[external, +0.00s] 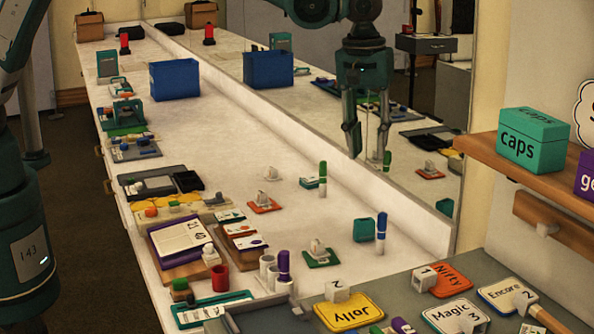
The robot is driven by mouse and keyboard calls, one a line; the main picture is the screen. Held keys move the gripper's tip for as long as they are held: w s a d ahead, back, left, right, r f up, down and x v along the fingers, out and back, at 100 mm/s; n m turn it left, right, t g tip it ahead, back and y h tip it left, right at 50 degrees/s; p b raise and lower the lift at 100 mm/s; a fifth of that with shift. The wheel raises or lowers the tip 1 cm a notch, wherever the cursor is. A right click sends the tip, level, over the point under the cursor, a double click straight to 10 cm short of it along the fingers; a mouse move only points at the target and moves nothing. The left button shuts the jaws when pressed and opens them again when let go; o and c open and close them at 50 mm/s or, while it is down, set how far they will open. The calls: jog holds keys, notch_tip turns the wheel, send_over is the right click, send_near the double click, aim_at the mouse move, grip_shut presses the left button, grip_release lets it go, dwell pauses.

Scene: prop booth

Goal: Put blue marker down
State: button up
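The blue marker (381,230) stands upright on the white counter, close to the ledge at the foot of the mirror. My gripper (367,158) shows above it in the picture, pointing down in front of the mirror. Its two fingers are apart, and no marker shows held between them. The gripper is apart from the blue marker; its exact height and depth are hard to tell.
A teal block (364,230) stands just left of the blue marker. A green-capped marker (322,178) stands upright farther back. A purple marker (284,264) stands among white cups. A blue bin (174,80) is at the back. Counter around the markers is mostly clear.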

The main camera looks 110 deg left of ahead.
jog(key=s+d+r+m+t, duration=0.3)
jog(key=s+d+r+m, duration=0.5)
jog(key=s+d+r, duration=0.95)
jog(key=s+d+f+m+t, duration=0.1)
jog(key=s+d+m, duration=0.3)
jog(key=s, duration=1)
jog(key=s+d+f+m+t, duration=0.2)
jog(key=s+d+f+m, duration=0.2)
jog(key=s+d, duration=0.6)
jog(key=s+m, duration=0.1)
jog(key=s, duration=0.3)
jog(key=shift+f, duration=0.2)
jog(key=shift+f+b, duration=1.85)
